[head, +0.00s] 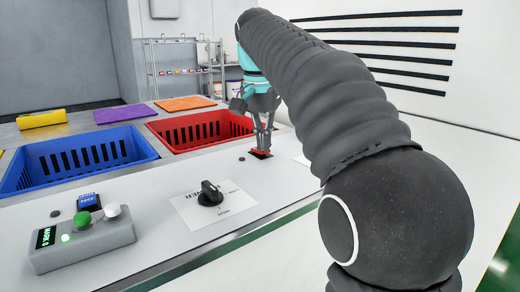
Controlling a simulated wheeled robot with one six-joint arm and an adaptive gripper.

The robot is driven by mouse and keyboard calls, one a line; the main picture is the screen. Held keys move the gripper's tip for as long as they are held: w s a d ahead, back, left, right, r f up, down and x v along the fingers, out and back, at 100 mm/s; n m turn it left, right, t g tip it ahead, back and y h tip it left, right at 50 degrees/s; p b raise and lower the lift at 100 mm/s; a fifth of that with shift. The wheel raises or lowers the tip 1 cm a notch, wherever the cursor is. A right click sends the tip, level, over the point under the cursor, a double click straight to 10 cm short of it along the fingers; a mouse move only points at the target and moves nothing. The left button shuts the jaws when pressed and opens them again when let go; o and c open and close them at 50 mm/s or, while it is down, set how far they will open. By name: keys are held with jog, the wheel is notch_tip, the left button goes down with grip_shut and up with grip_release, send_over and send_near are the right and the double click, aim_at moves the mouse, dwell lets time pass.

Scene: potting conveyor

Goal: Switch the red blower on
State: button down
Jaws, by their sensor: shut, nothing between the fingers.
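My gripper (263,148) is shut and empty, pointing down over the white panel. Its fingertips are at a small red switch (261,154) on a dark base, just right of the red crate. The tips appear to touch it, but I cannot tell for sure. The fingers partly cover the switch, so its label and position cannot be read. A blue switch (88,201) marked "ON" sits further left on the same panel. No blower is clearly seen.
A black rotary knob (210,194) stands on a white label plate. A grey box (82,244) with green and white buttons and a lit display is at front left. Blue (30,186) and red crates (180,149) line the panel's far side.

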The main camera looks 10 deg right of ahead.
jog(key=shift+f, duration=0.2)
jog(key=shift+r, duration=0.1)
jog(key=shift+r+p, duration=2.05)
jog(key=shift+r, duration=1.4)
